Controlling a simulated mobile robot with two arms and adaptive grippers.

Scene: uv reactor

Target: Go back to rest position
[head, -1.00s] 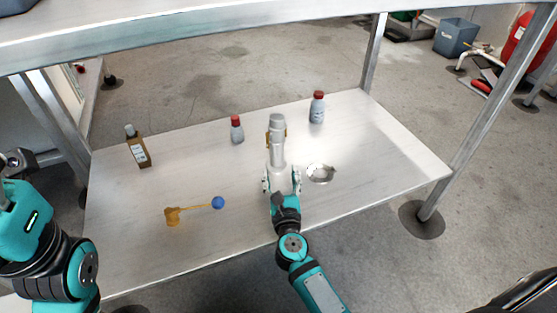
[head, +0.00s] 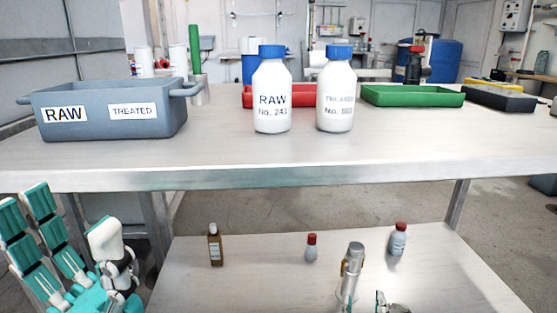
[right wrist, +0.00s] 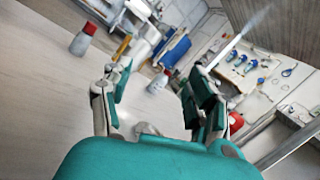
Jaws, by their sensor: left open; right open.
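My left gripper (head: 75,218) is at the lower left of the head view, in front of the bench, with its fingers spread and nothing between them. My right gripper (head: 365,302) shows only by its fingertips at the bottom edge of the head view, over the lower shelf. A grey metal cylinder (head: 352,268) stands beside it. In the right wrist view the right gripper's fingers (right wrist: 158,92) are apart with nothing held. A small bottle with a red cap (right wrist: 158,82) shows beyond them, and another red-capped bottle (right wrist: 82,40) lies further left in view.
The lower shelf (head: 270,285) also holds a brown bottle (head: 215,245). The upper bench top (head: 220,152) spans above it, with a grey bin (head: 100,135), two white blue-capped bottles (head: 271,95), a red tray (head: 304,98) and a green tray (head: 412,96).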

